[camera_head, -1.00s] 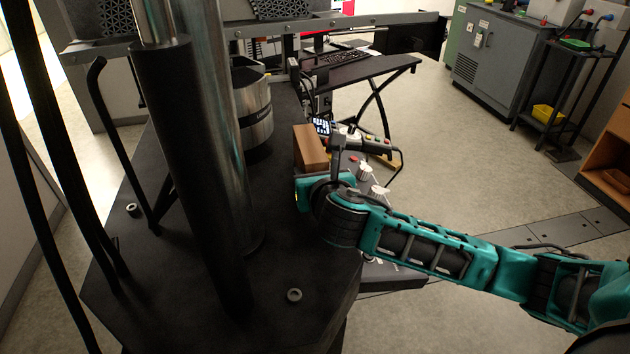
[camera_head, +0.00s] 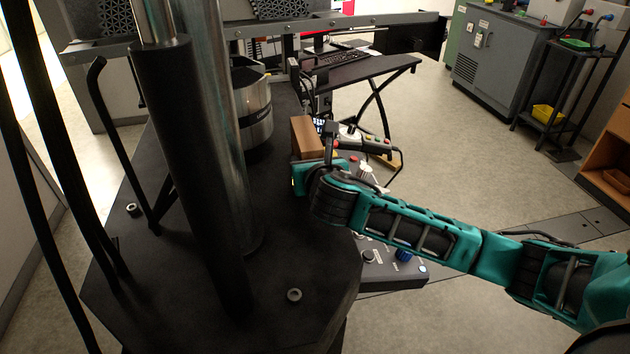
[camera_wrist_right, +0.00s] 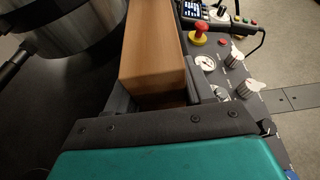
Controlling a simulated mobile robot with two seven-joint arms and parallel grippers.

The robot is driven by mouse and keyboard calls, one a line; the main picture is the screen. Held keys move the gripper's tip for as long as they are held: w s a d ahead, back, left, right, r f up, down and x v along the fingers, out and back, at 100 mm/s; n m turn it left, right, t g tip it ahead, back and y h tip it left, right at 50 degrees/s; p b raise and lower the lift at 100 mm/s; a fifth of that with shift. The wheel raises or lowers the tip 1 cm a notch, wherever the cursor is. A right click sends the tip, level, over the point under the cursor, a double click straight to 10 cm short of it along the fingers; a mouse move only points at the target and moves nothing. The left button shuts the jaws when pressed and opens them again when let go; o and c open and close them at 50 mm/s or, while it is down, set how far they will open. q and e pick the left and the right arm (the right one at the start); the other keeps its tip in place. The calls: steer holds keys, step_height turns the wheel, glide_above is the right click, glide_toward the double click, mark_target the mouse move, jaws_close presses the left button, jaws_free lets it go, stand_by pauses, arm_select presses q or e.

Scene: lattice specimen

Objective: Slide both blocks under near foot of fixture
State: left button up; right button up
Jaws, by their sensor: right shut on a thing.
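A wooden block (camera_head: 307,138) stands at the right edge of the black machine base. My right gripper (camera_head: 308,172) is at its near end; in the right wrist view the fingers lie on both sides of the block (camera_wrist_right: 153,45), shut on it. The gripper body hides part of the block's near end. I cannot make out a second block for certain. A grey crossbeam (camera_head: 350,22) of the fixture, with lattice panels (camera_head: 104,19), spans the back; I cannot tell which part is its near foot. My left gripper is not in view.
A thick steel column and a dark post (camera_head: 190,170) rise from the base at left. A banded metal cylinder (camera_head: 257,115) stands left of the block. A control panel (camera_head: 385,268) with knobs and a red button (camera_wrist_right: 199,28) lies along the right. The base's front is mostly clear.

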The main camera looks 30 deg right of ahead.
steer(key=shift+w, duration=0.1)
steer(key=shift+w+d, duration=0.35)
steer(key=shift+w, duration=0.9)
steer(key=shift+w+d, duration=0.3)
steer(key=shift+w, duration=0.95)
steer(key=shift+w+d, duration=0.35)
steer(key=shift+w, duration=0.9)
steer(key=shift+w, duration=0.1)
steer(key=shift+w+d, duration=0.2)
steer(key=shift+w, duration=0.4)
steer(key=shift+w+d, duration=0.15)
steer(key=shift+w, duration=0.45)
steer(key=shift+w+d+b, duration=0.15)
steer(key=shift+w+b, duration=0.05)
steer(key=shift+w, duration=0.4)
steer(key=shift+w+d+b, duration=0.15)
steer(key=shift+w, duration=0.45)
steer(key=shift+w+d+b, duration=0.2)
steer(key=shift+w, duration=0.5)
steer(key=shift+w+d+b, duration=0.15)
steer(key=shift+w+b, duration=0.05)
steer(key=shift+w, duration=0.45)
steer(key=shift+w, duration=0.1)
